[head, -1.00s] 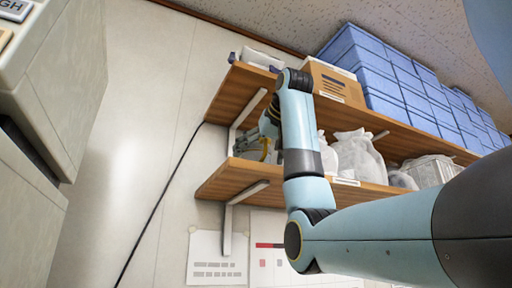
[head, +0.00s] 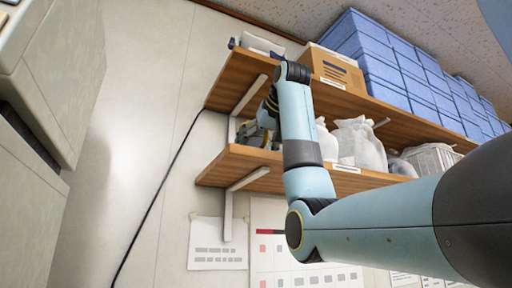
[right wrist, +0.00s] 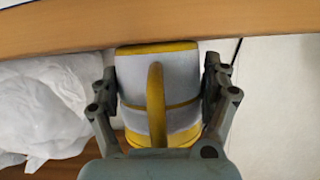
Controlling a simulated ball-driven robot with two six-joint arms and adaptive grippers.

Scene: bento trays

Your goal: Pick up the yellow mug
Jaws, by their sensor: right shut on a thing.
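The yellow mug (right wrist: 134,82) is in the middle of the right wrist view. It has a pale grey-white body with yellow bands at its ends and a yellow handle facing the camera. My right gripper (right wrist: 160,78) is shut on it, with one finger on each side of the body. In the head view my right gripper (head: 262,124) is at the left end of the lower shelf, partly behind my arm. The mug is mostly hidden there, and I cannot tell whether it touches the shelf. My left gripper is not in view.
A wooden upper shelf (head: 400,131) runs above the lower shelf (head: 215,173). White bags (head: 357,147) stand right of my gripper on the lower shelf. Blue crates (head: 390,75) and a cardboard box (head: 333,70) fill the upper shelf. Bare wall lies to the left.

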